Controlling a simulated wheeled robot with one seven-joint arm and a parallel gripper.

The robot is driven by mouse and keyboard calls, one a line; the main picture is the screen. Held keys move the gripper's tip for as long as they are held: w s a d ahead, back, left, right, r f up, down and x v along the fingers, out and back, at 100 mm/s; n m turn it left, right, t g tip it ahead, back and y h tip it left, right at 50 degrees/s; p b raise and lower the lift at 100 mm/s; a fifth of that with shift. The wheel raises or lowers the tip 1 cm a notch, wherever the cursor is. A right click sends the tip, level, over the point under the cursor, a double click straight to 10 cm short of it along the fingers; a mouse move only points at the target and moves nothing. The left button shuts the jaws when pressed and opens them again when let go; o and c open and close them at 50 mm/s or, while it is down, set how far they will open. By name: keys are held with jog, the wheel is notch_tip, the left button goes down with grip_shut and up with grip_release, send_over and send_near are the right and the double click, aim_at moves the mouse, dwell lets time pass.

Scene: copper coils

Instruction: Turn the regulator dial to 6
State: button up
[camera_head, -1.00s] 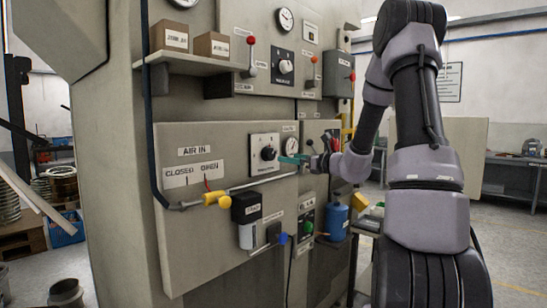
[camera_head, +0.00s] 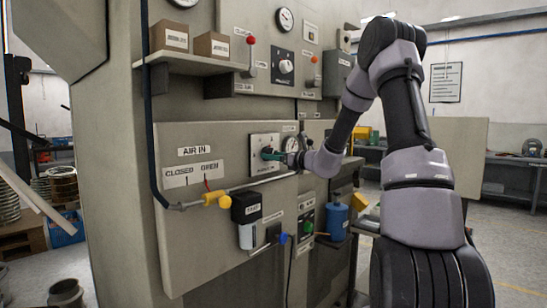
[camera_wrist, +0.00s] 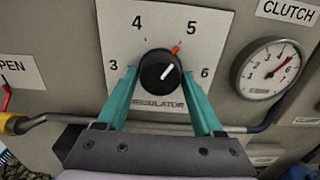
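The regulator dial (camera_wrist: 160,72) is a round black knob on a white plate (camera_wrist: 195,20) marked 3, 4, 5 and 6, with "REGULATOR" printed below. Its white line points up and right, between 5 and 6. A red mark sits beside the knob's upper right, near the 5. My gripper (camera_wrist: 160,85) has its two teal fingers apart, one on each side of the knob; I cannot tell whether they touch it. In the head view my gripper (camera_head: 272,155) is at the dial plate (camera_head: 257,141) and hides most of the knob.
A pressure gauge (camera_wrist: 270,70) is close on the right, under the CLUTCH label (camera_wrist: 288,10). A grey pipe (camera_wrist: 70,119) runs below the plate. A yellow-handled valve (camera_head: 217,199) is at lower left. A shelf with boxes (camera_head: 211,45) is above.

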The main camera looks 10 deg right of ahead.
jog(key=c, duration=0.7)
jog(key=m, duration=1.1)
jog(key=shift+a+m, duration=0.1)
jog(key=shift+m, duration=0.3)
jog(key=shift+s, duration=0.1)
jog(key=o, duration=1.4)
jog(key=shift+c, duration=0.2)
